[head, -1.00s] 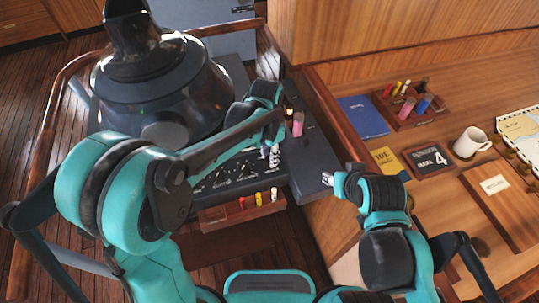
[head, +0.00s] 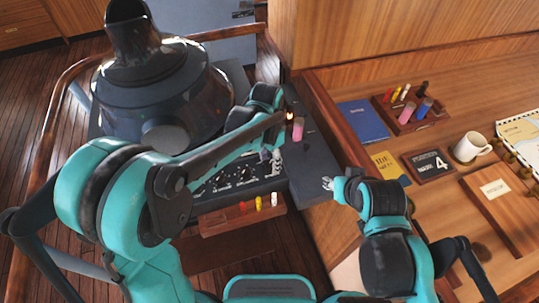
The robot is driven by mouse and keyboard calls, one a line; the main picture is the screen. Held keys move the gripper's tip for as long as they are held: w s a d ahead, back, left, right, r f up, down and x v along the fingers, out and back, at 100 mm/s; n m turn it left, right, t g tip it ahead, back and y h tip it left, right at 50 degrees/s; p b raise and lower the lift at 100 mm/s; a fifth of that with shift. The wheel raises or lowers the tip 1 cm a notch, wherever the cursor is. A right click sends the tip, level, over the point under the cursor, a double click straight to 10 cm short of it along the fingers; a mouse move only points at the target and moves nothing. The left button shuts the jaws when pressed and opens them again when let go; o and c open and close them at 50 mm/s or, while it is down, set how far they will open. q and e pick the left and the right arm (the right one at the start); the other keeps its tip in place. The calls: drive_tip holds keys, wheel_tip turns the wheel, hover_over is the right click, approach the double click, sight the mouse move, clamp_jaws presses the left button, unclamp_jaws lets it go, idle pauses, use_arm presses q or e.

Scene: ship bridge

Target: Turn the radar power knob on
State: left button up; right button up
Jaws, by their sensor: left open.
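The radar console (head: 165,85) is a dark drum with a viewing hood at the upper left. Its black control panel (head: 240,184) with white markings and small knobs faces up in front of it. My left forearm crosses over the panel and hides part of it. My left gripper (head: 271,158) is open and points down over the right part of the panel; I cannot tell whether it touches a knob. The power knob cannot be singled out. My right gripper (head: 328,183) is beside the console's right edge, too small to tell open or shut.
A small rack with coloured markers (head: 258,203) sits below the panel. A pink marker (head: 298,129) stands on the console's right side. The wooden desk at right holds a blue book (head: 363,120), a mug (head: 471,147), a calendar block (head: 429,164) and a marker tray (head: 410,122).

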sight(269, 161)
use_arm(q)
wheel_tip(269, 161, up, 12)
drive_tip(key=shift+w+a, duration=0.15)
drive_tip(key=shift+w, duration=0.05)
drive_tip(key=shift+f, duration=0.15)
idle(0.5)
